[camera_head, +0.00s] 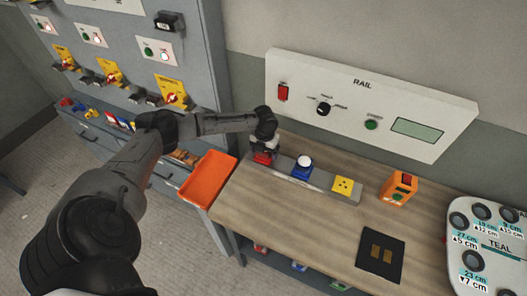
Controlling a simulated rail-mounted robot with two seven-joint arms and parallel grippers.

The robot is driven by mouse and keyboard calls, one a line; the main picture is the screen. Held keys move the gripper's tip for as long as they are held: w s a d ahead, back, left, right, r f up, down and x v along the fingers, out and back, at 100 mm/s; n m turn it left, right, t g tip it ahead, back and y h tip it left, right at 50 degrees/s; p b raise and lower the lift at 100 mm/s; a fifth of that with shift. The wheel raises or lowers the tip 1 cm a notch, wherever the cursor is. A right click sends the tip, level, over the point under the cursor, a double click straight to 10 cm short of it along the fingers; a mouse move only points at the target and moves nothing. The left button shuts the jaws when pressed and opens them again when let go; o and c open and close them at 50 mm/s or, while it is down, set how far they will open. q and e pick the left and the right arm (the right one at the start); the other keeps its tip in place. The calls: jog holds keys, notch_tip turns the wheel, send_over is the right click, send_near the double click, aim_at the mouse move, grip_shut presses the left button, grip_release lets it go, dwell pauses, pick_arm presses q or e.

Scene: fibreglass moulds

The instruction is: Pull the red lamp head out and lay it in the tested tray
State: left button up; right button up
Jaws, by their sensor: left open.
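A red block (263,158), which I take to be the red lamp head or its base, is at the left end of a grey strip (325,187) on the wooden bench. My left gripper (265,146) is open right over it. The gripper hides its upper part, and I cannot tell whether the fingers touch it. An orange-red open tray (209,179) lies at the bench's left end and looks empty. No label shows on it, so I cannot confirm that it is the tested tray. My right gripper is not in view.
On the strip, a blue block (301,171) with a white top and a yellow block (343,186) stand right of the red one. An orange box (398,190) and a black mat (381,258) lie farther right. A white RAIL panel (440,105) is behind. The front bench middle is clear.

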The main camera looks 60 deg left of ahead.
pick_arm(q)
jog(key=shift+c, duration=0.3)
jog(key=c, duration=1.1)
jog(key=shift+r, duration=0.1)
jog(key=shift+c, duration=0.2)
jog(key=shift+r+p, duration=0.1)
jog(key=shift+p, duration=0.25)
jog(key=shift+r+p, duration=1.55)
jog(key=shift+p, duration=0.05)
jog(key=shift+r+p, duration=1.25)
jog(key=shift+r, duration=0.05)
